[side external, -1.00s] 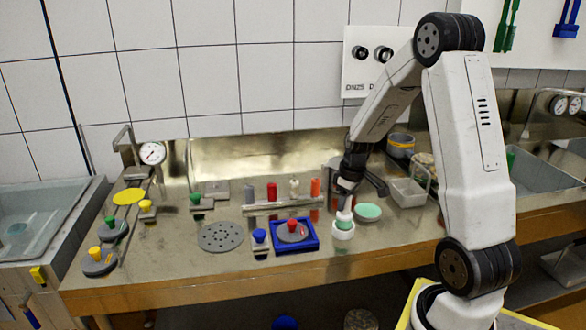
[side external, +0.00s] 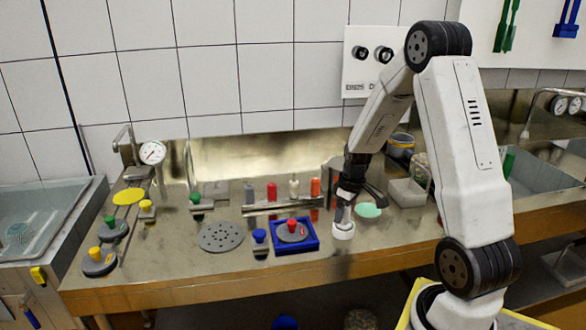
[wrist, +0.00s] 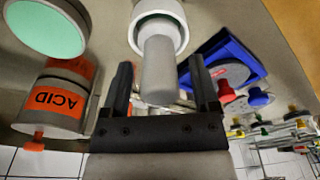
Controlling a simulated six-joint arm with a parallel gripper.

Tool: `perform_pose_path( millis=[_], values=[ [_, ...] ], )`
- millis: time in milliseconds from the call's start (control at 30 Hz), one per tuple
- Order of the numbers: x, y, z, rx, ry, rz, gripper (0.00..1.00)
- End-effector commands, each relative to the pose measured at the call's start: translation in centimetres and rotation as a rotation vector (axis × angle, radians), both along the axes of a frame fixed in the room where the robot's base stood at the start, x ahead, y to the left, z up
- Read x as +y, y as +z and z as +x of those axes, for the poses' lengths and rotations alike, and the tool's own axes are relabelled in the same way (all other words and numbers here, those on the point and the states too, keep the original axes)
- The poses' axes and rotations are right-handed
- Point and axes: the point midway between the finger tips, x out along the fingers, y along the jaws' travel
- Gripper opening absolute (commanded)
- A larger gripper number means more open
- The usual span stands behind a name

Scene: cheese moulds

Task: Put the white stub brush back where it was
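A pale grey-white cylinder (wrist: 158,70), apparently the white stub brush, stands in a small white cup (wrist: 178,35) with a mint inside. In the side view the cup (side external: 343,231) sits near the bench's front edge with the cylinder (side external: 342,213) rising from it. My gripper (wrist: 163,85) is open, pointing down at the cup. Its fingers are on either side of the cylinder, with gaps showing between in the wrist view. In the side view my gripper (side external: 344,197) is just above the cup. Contact cannot be told there.
A mint disc (side external: 368,210) lies right of the cup. A blue tray (side external: 312,244) is to the left. Behind is a rail (side external: 262,209) with several coloured upright pieces, one cream (side external: 294,188). A jar labelled ACID (wrist: 48,108) is close by. Bare bench lies in front.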

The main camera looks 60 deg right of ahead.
Motion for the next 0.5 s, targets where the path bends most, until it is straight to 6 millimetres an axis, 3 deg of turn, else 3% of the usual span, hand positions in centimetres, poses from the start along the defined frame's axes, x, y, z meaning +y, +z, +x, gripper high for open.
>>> perform_pose_path(
  millis=[267,500],
  values=[
    [0.0,0.2,0.0,-0.001,0.0,-0.001,0.78],
    [0.0,1.4,-0.1,-0.002,0.0,-0.001,0.78]
  ],
)
